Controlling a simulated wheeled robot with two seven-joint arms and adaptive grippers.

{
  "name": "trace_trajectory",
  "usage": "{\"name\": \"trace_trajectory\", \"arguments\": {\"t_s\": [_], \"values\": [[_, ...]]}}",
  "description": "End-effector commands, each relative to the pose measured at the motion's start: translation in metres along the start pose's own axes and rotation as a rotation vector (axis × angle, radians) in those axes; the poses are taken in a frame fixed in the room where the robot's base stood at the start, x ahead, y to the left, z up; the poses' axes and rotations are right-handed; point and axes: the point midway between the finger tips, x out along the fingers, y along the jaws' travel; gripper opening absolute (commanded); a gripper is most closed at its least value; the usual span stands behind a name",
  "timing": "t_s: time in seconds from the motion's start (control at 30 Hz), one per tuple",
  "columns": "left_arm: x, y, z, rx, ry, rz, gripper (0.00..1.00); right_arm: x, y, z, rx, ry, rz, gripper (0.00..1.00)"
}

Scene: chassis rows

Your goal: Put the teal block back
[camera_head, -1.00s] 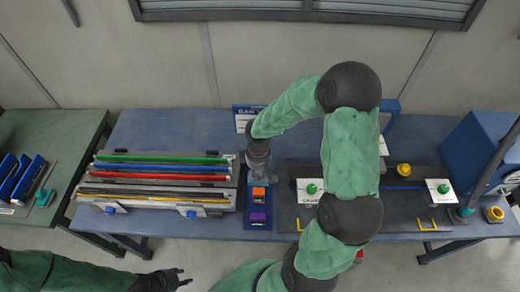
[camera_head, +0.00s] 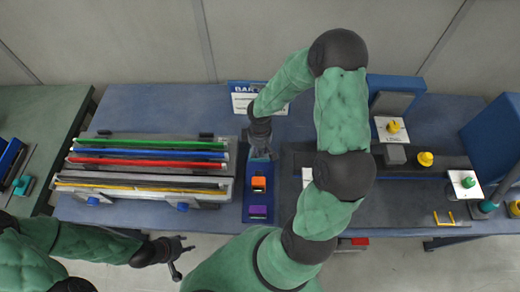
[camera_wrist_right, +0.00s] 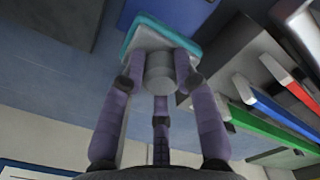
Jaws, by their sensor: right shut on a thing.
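The teal block (camera_wrist_right: 190,22) shows in the right wrist view as a flat teal-edged piece with a grey round knob (camera_wrist_right: 160,75). My right gripper's fingers close around this knob. In the head view my right gripper (camera_head: 262,152) points down over the far end of a narrow blue tray (camera_head: 246,212); the teal block is hidden there by the gripper.
A grey rack (camera_head: 70,172) with several coloured bars stands left of the tray. Right of it lies a dark plate with a yellow knob (camera_head: 425,159) and a white card (camera_head: 470,190). A blue sign (camera_head: 243,88) stands behind. My right arm covers part of the table.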

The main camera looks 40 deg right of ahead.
Motion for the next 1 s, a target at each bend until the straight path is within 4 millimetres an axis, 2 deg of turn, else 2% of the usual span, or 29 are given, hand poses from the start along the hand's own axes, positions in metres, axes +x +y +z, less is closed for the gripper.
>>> {"name": "trace_trajectory", "arguments": {"t_s": [0.27, 0.7, 1.0], "values": [[0.01, -0.004, -0.001, 0.0, 0.001, 0.0, 0.4, 0.015, 0.0, 0.0, 0.0, 0.0, 0.0, 0.0], [0.038, -0.014, -0.002, 0.0, 0.0, 0.0, 0.4, 0.052, 0.0, 0.0, 0.0, 0.001, 0.0, 0.0], [0.038, -0.014, -0.002, 0.0, 0.0, 0.0, 0.4, 0.053, 0.0, 0.0, 0.001, 0.001, 0.0, 0.0]]}}
